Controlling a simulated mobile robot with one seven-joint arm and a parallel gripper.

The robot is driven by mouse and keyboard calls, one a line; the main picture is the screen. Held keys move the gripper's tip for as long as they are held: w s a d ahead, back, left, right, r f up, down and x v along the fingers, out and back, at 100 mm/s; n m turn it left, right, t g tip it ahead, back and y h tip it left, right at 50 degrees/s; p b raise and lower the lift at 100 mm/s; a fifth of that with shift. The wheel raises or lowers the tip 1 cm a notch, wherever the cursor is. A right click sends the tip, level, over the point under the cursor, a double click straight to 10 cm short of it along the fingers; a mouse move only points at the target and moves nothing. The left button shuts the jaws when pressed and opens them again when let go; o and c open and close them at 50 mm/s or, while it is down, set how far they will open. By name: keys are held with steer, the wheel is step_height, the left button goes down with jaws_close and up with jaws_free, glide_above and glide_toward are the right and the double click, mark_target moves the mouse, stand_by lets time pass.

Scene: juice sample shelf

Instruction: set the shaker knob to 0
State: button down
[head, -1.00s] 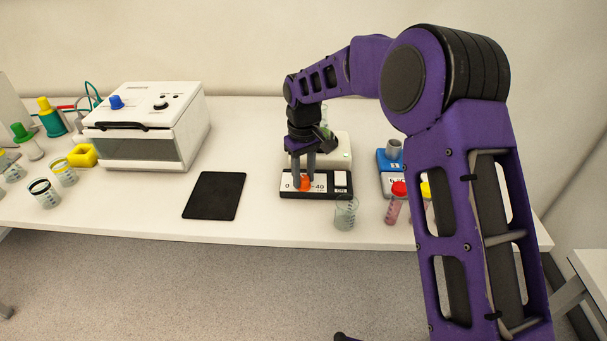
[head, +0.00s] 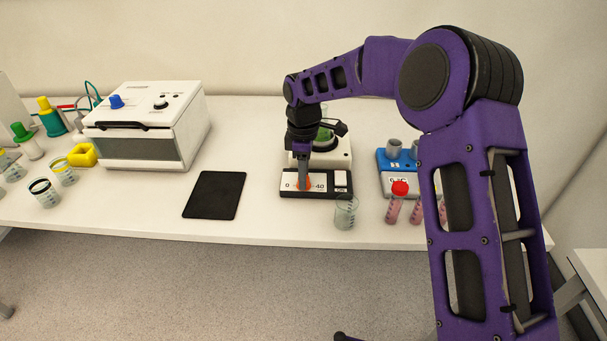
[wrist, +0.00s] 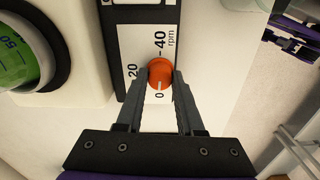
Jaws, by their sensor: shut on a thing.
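The orange shaker knob (wrist: 160,72) sits on the white dial panel (wrist: 138,45) of the shaker. In the wrist view the dial reads 0 nearest my gripper, 20 at the left and 40 at the far side, with "rpm" beside it. A short pale mark on the knob faces the 0. My gripper (wrist: 160,76) is shut on the knob, one finger on each side. In the head view the gripper (head: 304,176) comes down from above and hides much of the knob (head: 304,184) and the 20.
A beaker with green liquid (wrist: 14,58) stands on the shaker behind the panel. A clear beaker (head: 345,212) and a red-capped tube (head: 397,203) stand near the front right. A black pad (head: 214,195) lies left of the shaker, with free table around it.

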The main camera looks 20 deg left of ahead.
steer(key=shift+n, duration=0.5)
steer(key=c, duration=0.5)
jaws_free()
steer(key=shift+c, duration=0.2)
steer(key=shift+r, duration=0.1)
step_height(320, 180, up, 17)
steer(key=shift+r, duration=0.15)
